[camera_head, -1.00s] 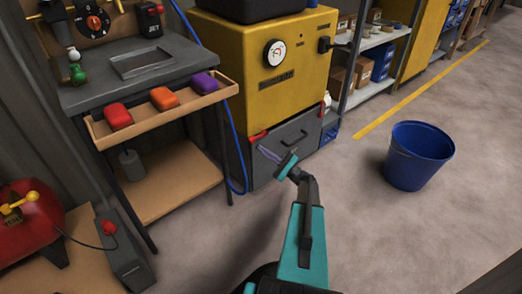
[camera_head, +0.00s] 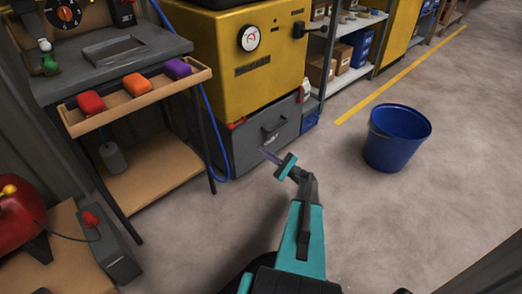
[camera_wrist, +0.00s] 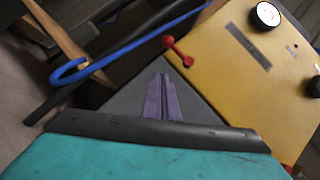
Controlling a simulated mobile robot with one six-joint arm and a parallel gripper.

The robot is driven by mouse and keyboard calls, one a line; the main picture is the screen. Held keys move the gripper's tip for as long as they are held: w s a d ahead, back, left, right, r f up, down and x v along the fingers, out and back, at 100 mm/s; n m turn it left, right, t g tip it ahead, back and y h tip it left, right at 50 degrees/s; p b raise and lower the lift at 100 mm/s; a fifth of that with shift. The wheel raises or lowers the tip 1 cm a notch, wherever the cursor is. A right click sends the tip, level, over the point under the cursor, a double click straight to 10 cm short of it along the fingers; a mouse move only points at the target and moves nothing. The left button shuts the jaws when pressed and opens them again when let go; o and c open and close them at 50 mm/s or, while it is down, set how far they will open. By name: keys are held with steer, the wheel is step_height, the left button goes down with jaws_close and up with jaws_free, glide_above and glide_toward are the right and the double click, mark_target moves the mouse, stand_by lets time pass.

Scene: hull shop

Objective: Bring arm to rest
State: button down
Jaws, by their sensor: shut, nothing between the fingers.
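My arm reaches out over the floor in the head view, with my gripper (camera_head: 268,154) at its end, in front of the grey drawer (camera_head: 268,137) under the yellow machine (camera_head: 232,48). The fingers are purple-grey, thin and pressed together, with nothing held. In the wrist view my gripper (camera_wrist: 161,92) points toward the grey drawer front, and the yellow machine fills the upper right. The head view does not clearly show whether the fingertips touch the drawer.
A grey workbench (camera_head: 118,60) with a wooden tray of red, orange and purple pieces stands left. A blue hose (camera_head: 205,110) hangs beside it. A blue bucket (camera_head: 397,138) stands on the floor at right. A red tank (camera_head: 22,218) sits lower left. Floor around the arm is open.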

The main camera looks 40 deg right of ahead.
steer(key=shift+s+a, duration=0.1)
stand_by(0.4)
steer(key=shift+a, duration=0.1)
steer(key=w+a+f+n+g+y+p, duration=0.2)
steer(key=a+g+p, duration=0.45)
steer(key=a, duration=1.05)
steer(key=a+n+g+y+p, duration=0.3)
steer(key=a+n+g+p, duration=0.3)
steer(key=a, duration=1)
steer(key=s+a+r+n+g+h+p, duration=0.2)
steer(key=s+a+n+g+h+p, duration=0.45)
steer(key=s+a+g+p, duration=0.85)
steer(key=s+r+n+h+p, duration=0.2)
steer(key=s+r+n+h, duration=0.1)
steer(key=s, duration=0.4)
steer(key=s+r+n+h+p, duration=0.3)
steer(key=s+r+n+h, duration=0.1)
steer(key=s, duration=0.3)
steer(key=shift+s+d+r+n+p, duration=0.25)
steer(key=shift+d+r+n+p, duration=0.1)
steer(key=shift+r+n, duration=0.1)
